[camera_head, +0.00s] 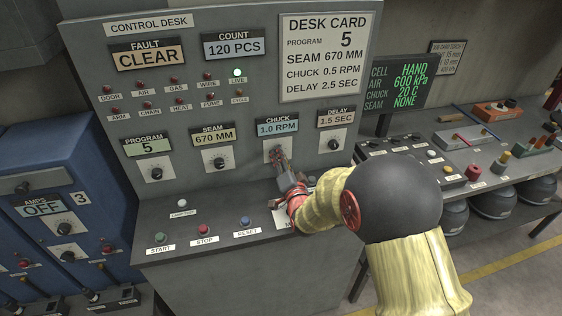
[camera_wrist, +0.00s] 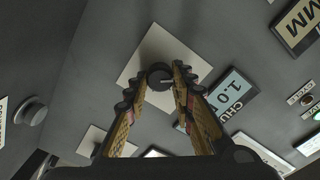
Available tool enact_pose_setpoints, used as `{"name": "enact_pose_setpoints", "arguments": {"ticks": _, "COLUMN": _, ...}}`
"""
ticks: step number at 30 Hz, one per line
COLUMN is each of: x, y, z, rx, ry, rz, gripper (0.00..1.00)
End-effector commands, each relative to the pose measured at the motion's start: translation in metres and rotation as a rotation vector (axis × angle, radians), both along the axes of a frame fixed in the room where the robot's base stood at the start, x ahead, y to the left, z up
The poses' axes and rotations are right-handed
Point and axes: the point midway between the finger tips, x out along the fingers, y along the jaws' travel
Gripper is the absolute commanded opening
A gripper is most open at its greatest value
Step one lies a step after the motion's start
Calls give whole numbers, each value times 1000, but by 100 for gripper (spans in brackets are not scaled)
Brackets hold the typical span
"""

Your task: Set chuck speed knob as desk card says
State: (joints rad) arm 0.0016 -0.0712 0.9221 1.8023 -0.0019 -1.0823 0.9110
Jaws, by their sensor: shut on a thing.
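The desk card (camera_head: 325,57) on the control desk reads program 5, seam 670 MM, chuck 0.5 RPM, delay 2.5 SEC. The chuck display (camera_head: 278,127) reads 1.0 RPM. My gripper (camera_head: 277,157) is at the chuck knob below that display and largely covers it in the head view. In the wrist view, the black round chuck knob (camera_wrist: 159,76) with a light pointer mark sits on a pale square plate (camera_wrist: 190,58). The fingers of my gripper (camera_wrist: 158,88) are closed around it, one on each side.
Neighbouring knobs are the seam knob (camera_head: 218,162), reading 670 MM, and the delay knob (camera_head: 334,144), reading 1.5 SEC. The program knob (camera_head: 156,173) is farther left. Start (camera_head: 159,238), stop (camera_head: 203,229) and reset (camera_head: 245,221) buttons lie on the ledge below.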

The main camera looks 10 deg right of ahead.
Motion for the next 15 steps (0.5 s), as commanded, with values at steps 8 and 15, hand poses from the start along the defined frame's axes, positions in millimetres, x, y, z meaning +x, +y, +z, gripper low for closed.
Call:
{"name": "enact_pose_setpoints", "arguments": {"ticks": 8, "x": -1, "y": 0, "z": -4, "rx": -249, "ry": 0, "rz": 0, "gripper": 0}}
{"name": "enact_pose_setpoints", "arguments": {"ticks": 15, "x": 0, "y": 1, "z": -3, "rx": -443, "ry": 1, "rz": -1, "gripper": 0}}
